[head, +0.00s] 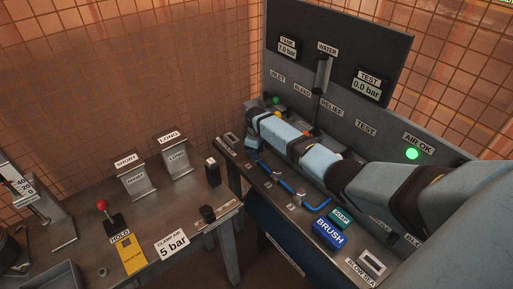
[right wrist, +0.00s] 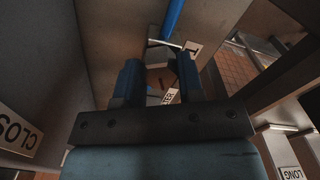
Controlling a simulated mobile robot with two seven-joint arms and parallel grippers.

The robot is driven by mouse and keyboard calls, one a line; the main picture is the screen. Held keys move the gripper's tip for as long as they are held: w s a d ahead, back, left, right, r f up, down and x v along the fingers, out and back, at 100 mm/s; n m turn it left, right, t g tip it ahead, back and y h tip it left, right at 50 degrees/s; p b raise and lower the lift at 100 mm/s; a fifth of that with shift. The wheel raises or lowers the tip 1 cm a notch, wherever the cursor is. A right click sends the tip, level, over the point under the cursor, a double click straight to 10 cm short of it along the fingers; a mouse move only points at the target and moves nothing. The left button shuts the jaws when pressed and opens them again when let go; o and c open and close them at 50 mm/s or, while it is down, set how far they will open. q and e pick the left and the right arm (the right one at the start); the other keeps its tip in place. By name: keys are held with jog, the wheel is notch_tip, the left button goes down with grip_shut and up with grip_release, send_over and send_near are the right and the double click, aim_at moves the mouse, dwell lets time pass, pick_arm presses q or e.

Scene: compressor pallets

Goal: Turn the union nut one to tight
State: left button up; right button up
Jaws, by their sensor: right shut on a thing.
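In the right wrist view my right gripper (right wrist: 159,72) has its two dark blue fingers closed around a brownish nut-like piece (right wrist: 158,77), which appears to be the union nut. Its number cannot be read, and the fingers hide its sides. A blue pipe (right wrist: 172,18) rises just beyond it. In the head view my right arm reaches from the right across the bench, and its own links hide much of the gripper and nut. The bent blue pipe (head: 284,184) lies along the bench front below the arm. My left gripper is not in view.
BRUSH (head: 329,233) and SOAP (head: 341,218) blocks sit at the bench front. The left table holds SHORT (head: 133,181) and LONG (head: 175,158) stands and a red-knobbed lever (head: 103,205).

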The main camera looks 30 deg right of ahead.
jog(key=m+p, duration=0.1)
jog(key=m, duration=0.2)
jog(key=shift+r+p, duration=0.1)
jog(key=shift+p, duration=0.3)
jog(key=shift+m+p, duration=0.4)
jog(key=shift+m, duration=0.4)
jog(key=o, duration=0.9)
jog(key=shift+o, duration=0.2)
notch_tip(320, 180, up, 14)
jog(key=shift+f, duration=0.2)
